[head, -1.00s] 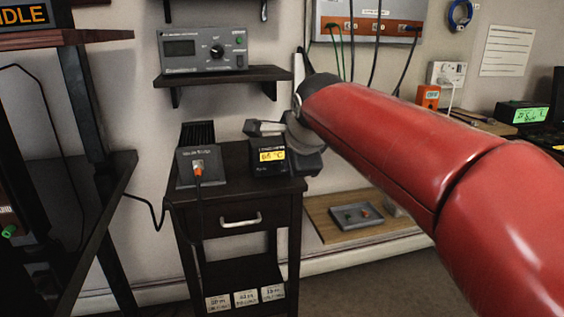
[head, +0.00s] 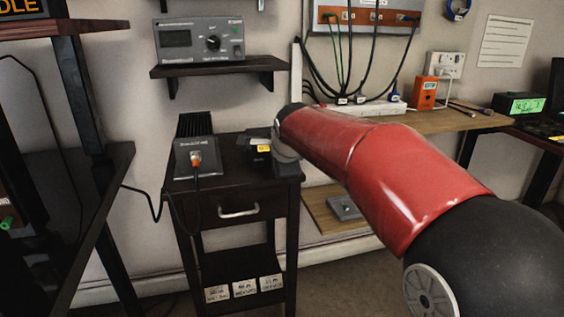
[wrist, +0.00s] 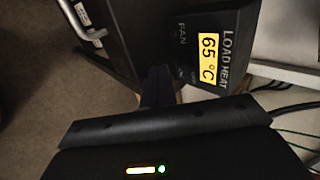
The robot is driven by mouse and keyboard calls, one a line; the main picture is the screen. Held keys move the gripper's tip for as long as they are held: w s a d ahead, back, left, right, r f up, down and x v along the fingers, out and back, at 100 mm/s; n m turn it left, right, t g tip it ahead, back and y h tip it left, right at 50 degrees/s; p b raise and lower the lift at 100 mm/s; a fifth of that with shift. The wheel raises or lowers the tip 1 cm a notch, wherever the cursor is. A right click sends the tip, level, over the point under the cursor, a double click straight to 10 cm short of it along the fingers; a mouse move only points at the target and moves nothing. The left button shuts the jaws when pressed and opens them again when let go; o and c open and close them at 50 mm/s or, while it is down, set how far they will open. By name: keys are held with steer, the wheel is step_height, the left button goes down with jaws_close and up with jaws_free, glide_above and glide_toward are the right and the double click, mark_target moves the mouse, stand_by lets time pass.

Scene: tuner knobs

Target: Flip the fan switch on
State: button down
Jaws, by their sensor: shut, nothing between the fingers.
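The dark box with a yellow 65 °C display (head: 263,149) stands on the small black cabinet, partly hidden by my arm. The wrist view shows this box (wrist: 228,22) close up, with the words LOAD HEAT and FAN on its face. I cannot make out the fan switch; my fingers cover the area just below the FAN label. My gripper (wrist: 159,82) is shut and empty, its fingertips right at the box's face beside the label. I cannot tell whether they touch. In the head view the fingers are hidden behind my wrist.
A shelf (head: 220,68) with a grey tuner unit (head: 201,40) is above. A wooden bench (head: 440,122) with a power strip is at right.

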steer(key=shift+w+a+f, duration=0.1)
steer(key=shift+w+a, duration=0.05)
steer(key=shift+w, duration=0.35)
steer(key=shift+w+a, duration=0.15)
steer(key=shift+w, duration=0.35)
steer(key=shift+w, duration=0.15)
steer(key=shift+r+p, duration=0.75)
steer(key=shift+r, duration=0.1)
